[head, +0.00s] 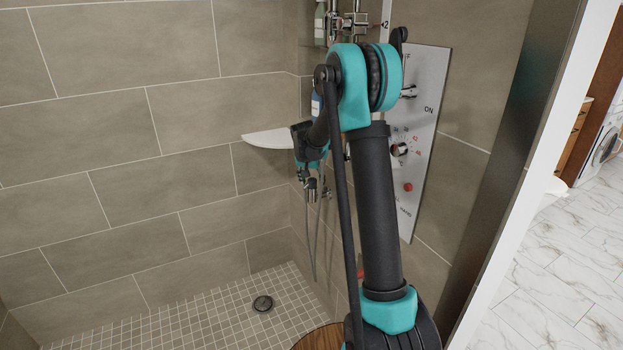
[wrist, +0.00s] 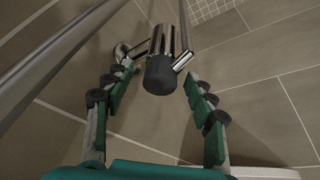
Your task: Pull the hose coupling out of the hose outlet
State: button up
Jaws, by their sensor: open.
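In the wrist view, a chrome fitting with a dark rounded end, which looks like the hose coupling (wrist: 160,73), lies between the fingertips of my gripper (wrist: 157,84). My gripper is open, with a finger on each side and a visible gap to the right finger. The left fingertips are close to the chrome wall fitting, apparently the hose outlet (wrist: 122,51); contact is unclear. In the head view, my gripper (head: 306,164) is just above the chrome coupling (head: 311,189) at the wall, partly hidden by my arm. The joint between coupling and outlet is not clear.
A white corner shelf (head: 268,139) is left of my gripper. A grey control panel (head: 428,140) with knobs is behind my arm. A thin hose (head: 311,240) hangs below the coupling. The tiled floor with its drain (head: 262,303) is otherwise open at the left.

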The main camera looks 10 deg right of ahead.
aim_at(312, 180)
grip_shut()
jog(key=shift+r, duration=0.1)
dwell(0.3)
jog(key=shift+r, duration=2.8)
jog(key=shift+r, duration=2.9)
